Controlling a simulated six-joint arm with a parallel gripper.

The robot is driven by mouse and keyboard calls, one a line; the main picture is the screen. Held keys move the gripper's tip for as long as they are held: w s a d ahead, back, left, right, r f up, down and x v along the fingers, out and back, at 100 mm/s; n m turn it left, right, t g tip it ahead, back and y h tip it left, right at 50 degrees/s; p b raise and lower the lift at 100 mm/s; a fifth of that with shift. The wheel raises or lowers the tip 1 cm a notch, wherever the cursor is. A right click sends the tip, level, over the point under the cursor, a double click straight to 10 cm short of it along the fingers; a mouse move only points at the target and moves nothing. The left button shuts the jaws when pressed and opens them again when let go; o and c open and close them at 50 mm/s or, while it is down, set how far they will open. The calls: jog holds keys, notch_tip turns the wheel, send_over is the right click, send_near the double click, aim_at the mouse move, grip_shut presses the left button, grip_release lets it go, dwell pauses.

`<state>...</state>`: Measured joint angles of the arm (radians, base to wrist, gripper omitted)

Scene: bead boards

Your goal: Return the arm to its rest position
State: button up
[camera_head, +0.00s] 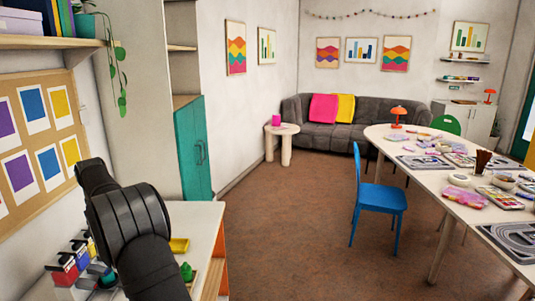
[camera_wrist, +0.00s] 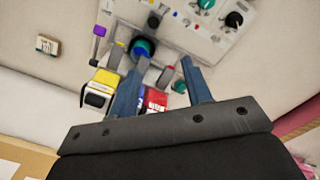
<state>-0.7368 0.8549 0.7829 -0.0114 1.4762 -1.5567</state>
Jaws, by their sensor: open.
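My gripper (camera_wrist: 164,64) shows in the wrist view with its two blue-grey fingers spread apart and nothing held between them. Its fingertips are over a white panel (camera_wrist: 190,40) with knobs and coloured parts. A dark round knob with a teal ring (camera_wrist: 143,47) lies just beyond the left fingertip. Whether the fingers touch anything is unclear. A yellow block (camera_wrist: 103,83) and a red block (camera_wrist: 155,100) lie near the fingers, the red one partly hidden between them. In the head view my black arm reaches over the left workbench, and the gripper itself cannot be made out.
A pinboard (camera_head: 45,127) and shelf (camera_head: 50,43) are close on the left. A teal cabinet door (camera_head: 194,150) stands behind. Open floor (camera_head: 290,225) lies to the right.

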jog(key=s+r+m+t, duration=0.1)
jog(key=s+r+m, duration=0.2)
jog(key=s+r, duration=0.1)
jog(key=shift+s+a+r+m+t+y, duration=0.15)
jog(key=shift+s+r+m+t+y, duration=0.05)
jog(key=shift+r+m+t+y, duration=0.25)
jog(key=shift+c, duration=0.5)
grip_shut()
jog(key=s+d+f+n+t, duration=0.1)
jog(key=s+f+n+t, duration=0.25)
jog(key=f+n, duration=0.5)
jog(key=s+d+f+n+t, duration=0.2)
jog(key=s+f+n+t, duration=0.15)
jog(key=f+n, duration=0.45)
jog(key=shift+m+g, duration=0.35)
jog(key=shift+m, duration=0.15)
jog(key=x, duration=0.9)
jog(key=shift+s+a+f, duration=0.2)
jog(key=shift+f, duration=0.05)
jog(key=shift+w+a+r, duration=0.1)
jog(key=shift+w+a, duration=0.1)
jog(key=shift+w, duration=1.05)
jog(key=shift+w+a, duration=0.1)
jog(key=shift+w, duration=0.55)
